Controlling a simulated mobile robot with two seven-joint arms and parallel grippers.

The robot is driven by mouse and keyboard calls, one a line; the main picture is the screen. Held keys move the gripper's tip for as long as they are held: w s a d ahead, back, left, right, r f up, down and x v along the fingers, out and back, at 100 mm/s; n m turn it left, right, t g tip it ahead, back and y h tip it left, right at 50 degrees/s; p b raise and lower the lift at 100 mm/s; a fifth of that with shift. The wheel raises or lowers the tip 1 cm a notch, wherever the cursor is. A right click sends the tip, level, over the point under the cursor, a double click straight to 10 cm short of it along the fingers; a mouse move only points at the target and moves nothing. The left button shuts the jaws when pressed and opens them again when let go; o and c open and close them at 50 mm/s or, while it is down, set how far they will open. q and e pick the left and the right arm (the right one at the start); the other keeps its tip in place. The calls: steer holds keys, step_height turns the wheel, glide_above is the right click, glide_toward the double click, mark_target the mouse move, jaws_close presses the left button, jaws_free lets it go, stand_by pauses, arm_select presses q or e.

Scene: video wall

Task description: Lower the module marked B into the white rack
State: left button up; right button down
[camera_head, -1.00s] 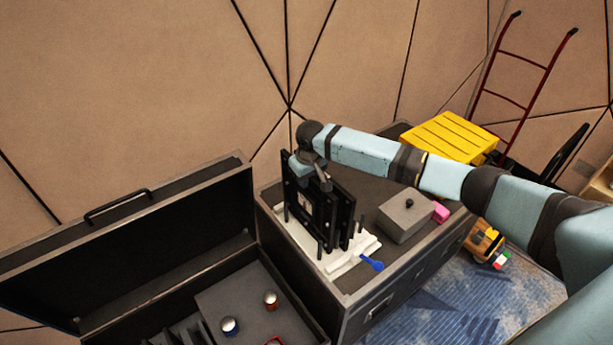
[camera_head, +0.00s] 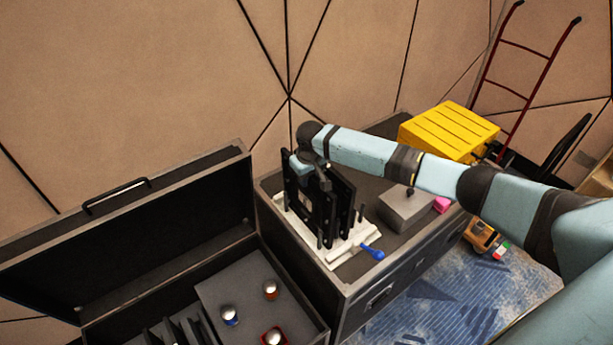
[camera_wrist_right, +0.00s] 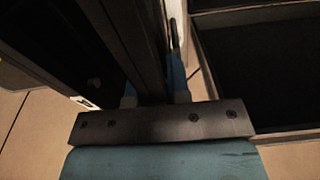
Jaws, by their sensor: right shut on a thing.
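My right gripper (camera_head: 316,174) is shut on the top of a dark upright module (camera_head: 298,188). I cannot read a letter on it. The white rack (camera_head: 340,255) lies on the dark cabinet top under the module, with several dark posts and a blue-handled lever (camera_head: 373,252) at its front. Dark panels overlap there, so how deep the module's lower edge sits is hidden. In the right wrist view the fingers (camera_wrist_right: 155,95) close around a dark module edge (camera_wrist_right: 135,40). My left gripper is not in view.
An open black case (camera_head: 125,235) with several round-topped items is at left. A yellow case (camera_head: 450,131) lies behind my right arm.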

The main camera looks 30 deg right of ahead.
steer(key=shift+f, duration=0.45)
stand_by(0.9)
steer(key=c, duration=0.5)
jaws_free()
step_height(320, 180, up, 6)
steer(key=p, duration=0.5)
steer(key=shift+f+p, duration=0.1)
steer(key=shift+p, duration=0.3)
steer(key=shift+r, duration=1.1)
